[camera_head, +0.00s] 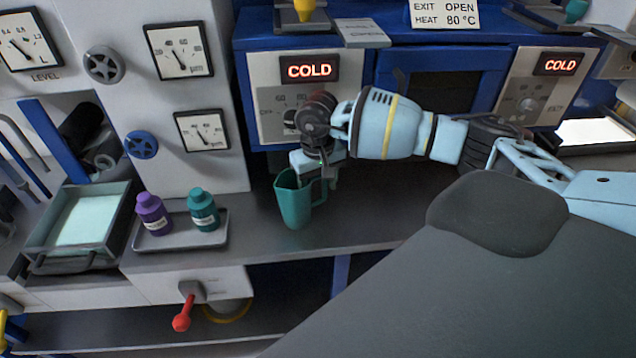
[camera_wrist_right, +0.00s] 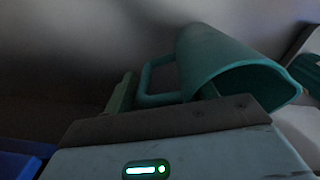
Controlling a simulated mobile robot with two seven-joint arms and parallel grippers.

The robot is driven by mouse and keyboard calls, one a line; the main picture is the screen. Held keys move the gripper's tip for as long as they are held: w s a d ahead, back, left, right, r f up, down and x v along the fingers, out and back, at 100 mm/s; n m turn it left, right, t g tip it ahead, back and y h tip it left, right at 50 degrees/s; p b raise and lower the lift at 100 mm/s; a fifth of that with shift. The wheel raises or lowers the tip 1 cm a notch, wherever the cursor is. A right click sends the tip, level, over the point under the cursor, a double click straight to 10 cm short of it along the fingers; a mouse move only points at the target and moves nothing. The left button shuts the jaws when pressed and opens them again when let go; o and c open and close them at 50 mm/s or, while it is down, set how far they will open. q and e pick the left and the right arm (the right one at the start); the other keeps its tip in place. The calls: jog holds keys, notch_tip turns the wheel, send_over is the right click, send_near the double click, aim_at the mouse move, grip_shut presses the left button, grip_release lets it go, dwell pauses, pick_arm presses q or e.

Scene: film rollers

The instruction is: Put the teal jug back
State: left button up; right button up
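The teal jug (camera_head: 293,203) stands upright at the counter below the left COLD panel, and I cannot tell if it touches the surface. Its mouth and handle show close up in the right wrist view (camera_wrist_right: 222,58). My right gripper (camera_head: 318,172) is at the jug's handle side, near the rim. In the wrist view its fingers (camera_wrist_right: 165,92) are spread apart, one outside the handle and one by the jug's rim. I see no clear grip on the handle. The contents of the jug are hidden. My left gripper is not in view.
A small grey tray (camera_head: 165,243) holds a purple bottle (camera_head: 153,214) and a teal bottle (camera_head: 203,210) left of the jug. A basin with pale liquid (camera_head: 85,220) stands farther left. A red lever (camera_head: 183,314) juts out below the counter edge. My right arm crosses the counter's right side.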

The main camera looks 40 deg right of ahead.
jog(key=shift+o, duration=1.2)
jog(key=shift+r, duration=0.2)
notch_tip(320, 180, up, 8)
jog(key=shift+f, duration=0.25)
dwell(0.6)
